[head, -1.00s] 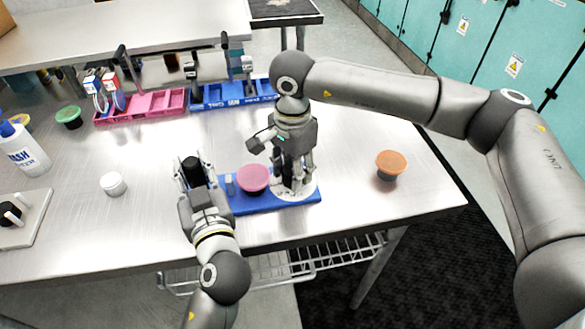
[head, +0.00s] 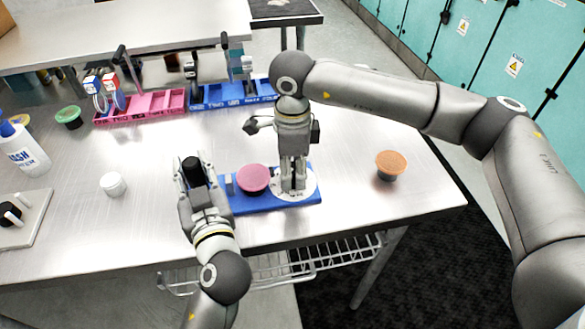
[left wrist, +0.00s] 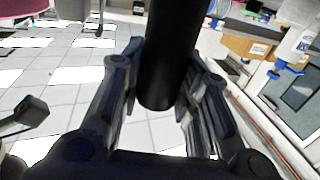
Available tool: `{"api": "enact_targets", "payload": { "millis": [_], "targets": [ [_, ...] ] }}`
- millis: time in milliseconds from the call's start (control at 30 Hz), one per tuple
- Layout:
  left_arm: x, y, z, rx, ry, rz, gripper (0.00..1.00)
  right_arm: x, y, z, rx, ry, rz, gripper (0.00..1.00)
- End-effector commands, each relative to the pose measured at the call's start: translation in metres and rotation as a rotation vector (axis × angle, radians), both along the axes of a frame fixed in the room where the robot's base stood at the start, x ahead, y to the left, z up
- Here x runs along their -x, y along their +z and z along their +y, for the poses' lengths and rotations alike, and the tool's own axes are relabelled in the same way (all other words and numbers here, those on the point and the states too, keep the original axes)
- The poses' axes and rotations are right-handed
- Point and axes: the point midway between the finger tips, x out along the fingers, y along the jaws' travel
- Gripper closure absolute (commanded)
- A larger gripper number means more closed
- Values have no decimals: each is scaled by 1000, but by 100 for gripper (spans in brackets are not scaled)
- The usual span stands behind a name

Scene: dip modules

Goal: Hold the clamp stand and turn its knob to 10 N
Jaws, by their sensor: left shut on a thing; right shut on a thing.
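The clamp stand has a blue base (head: 262,203) near the table's front edge. A black upright post (head: 191,167) stands at its left end. My left gripper (head: 194,178) is shut on this post, and the left wrist view shows the black post (left wrist: 168,60) between the fingers. A pink-topped cup (head: 253,178) sits on the middle of the base. A white round dial plate (head: 308,188) lies at the right end. My right gripper (head: 293,186) points straight down over the dial and is shut on the knob, which its fingers mostly hide. The scale marks are too small to read.
An orange-topped cup (head: 390,166) stands to the right, and a small white jar (head: 113,184) to the left. A wash bottle (head: 24,150) is at the far left. Pink (head: 150,108) and blue (head: 228,95) trays stand behind. The table between is clear.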

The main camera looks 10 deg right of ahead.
Motion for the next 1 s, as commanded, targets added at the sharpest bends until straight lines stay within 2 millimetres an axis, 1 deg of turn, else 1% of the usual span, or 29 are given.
{"api": "enact_targets", "payload": {
  "millis": [267,667,700,833,867,1000],
  "targets": [
    [0,0,0,-1,1,0,100,-1,1,0,-1,-64,-2,84],
    [0,0,0,-1,0,1,100,-1,1,0,-1,-69,-3,84],
    [0,0,0,-1,0,1,100,-1,1,0,-1,-69,-3,56],
    [0,0,0,-1,0,1,100,-1,1,0,-1,-68,-2,40],
    [0,0,0,-1,0,1,100,-1,1,0,-1,-68,-2,38],
    [0,0,0,-1,0,1,100,0,0,0,0,-67,-1,38]
  ]
}}
